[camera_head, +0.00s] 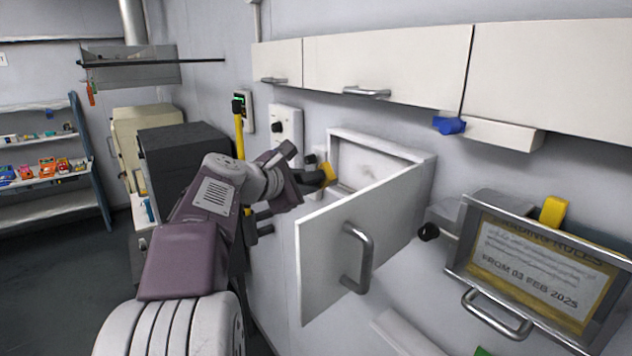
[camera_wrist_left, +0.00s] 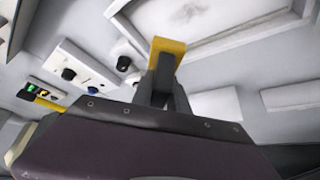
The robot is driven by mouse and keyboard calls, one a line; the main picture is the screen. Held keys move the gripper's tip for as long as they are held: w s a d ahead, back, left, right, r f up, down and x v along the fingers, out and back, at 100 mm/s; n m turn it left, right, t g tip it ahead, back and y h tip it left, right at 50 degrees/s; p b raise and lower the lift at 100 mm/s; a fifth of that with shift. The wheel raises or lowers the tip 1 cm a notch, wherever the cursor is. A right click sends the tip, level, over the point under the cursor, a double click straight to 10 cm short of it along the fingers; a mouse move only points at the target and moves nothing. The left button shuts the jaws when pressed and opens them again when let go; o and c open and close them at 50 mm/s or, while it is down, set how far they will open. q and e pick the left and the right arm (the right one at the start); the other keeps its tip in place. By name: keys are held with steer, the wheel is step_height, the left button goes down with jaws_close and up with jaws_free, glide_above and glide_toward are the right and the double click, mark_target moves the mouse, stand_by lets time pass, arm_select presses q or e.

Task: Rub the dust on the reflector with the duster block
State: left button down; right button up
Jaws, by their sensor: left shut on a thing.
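My left gripper (camera_head: 318,180) is shut on a yellow block, the duster block (camera_head: 328,174), at the open front of a wall box. In the left wrist view the block (camera_wrist_left: 167,46) sits across the fingertips (camera_wrist_left: 164,78), beside the frame of a pale panel. This pale recessed panel (camera_head: 368,165), seemingly the reflector, has a faint grey smudge. In the wrist view the panel (camera_wrist_left: 225,14) shows a darker dust smudge (camera_wrist_left: 188,11) near the top edge. I cannot tell whether the block touches the panel. My right gripper is out of view.
The box's white door (camera_head: 335,250) hangs open to the right of my left gripper. Wall switches (camera_head: 286,124) are close on the left. White cupboards (camera_head: 390,65) run above. A framed notice (camera_head: 540,265) with another yellow block (camera_head: 553,211) is at right.

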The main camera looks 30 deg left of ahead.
arm_select(q)
steer(key=shift+w+d+r, duration=0.1)
steer(key=shift+w+d, duration=0.15)
steer(key=shift+w, duration=0.15)
steer(key=shift+w+d+p, duration=0.35)
steer(key=shift+w+p, duration=0.05)
steer(key=shift+w, duration=0.45)
steer(key=shift+w+d+p, duration=0.35)
steer(key=shift+w, duration=0.55)
steer(key=shift+w+d+p, duration=0.35)
steer(key=shift+w+p, duration=0.05)
steer(key=shift+w, duration=0.45)
steer(key=shift+w+d+p, duration=0.2)
steer(key=shift+w, duration=0.3)
steer(key=shift+w+d+p, duration=0.2)
steer(key=shift+w, duration=0.25)
